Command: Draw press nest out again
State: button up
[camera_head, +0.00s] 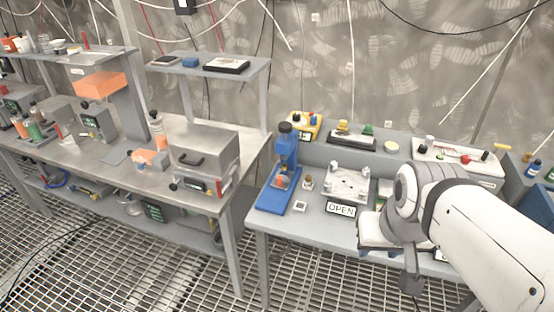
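A blue press (287,150) with a dark top stands at the left end of the right-hand bench. Its blue base plate (273,203) reaches toward the bench's front edge. A small orange and pale part (281,183) sits low in the press; whether this is the nest, and how far in it is, I cannot tell. My gripper (411,284) hangs at the end of my white arm, at the bench's front edge, well to the right of the press. Its fingertips are too small and dark to tell if they are apart, and I see nothing held.
Right of the press are a small brass piece (308,183), a white square (299,206), a metal fixture (347,183) and an OPEN sign (341,209). A raised back ledge carries a yellow box (304,124) and trays. A left bench (232,140) stands beside this one.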

aim_at(279, 181)
jog(key=u, duration=0.15)
jog(key=i, duration=1)
jog(key=u, duration=0.05)
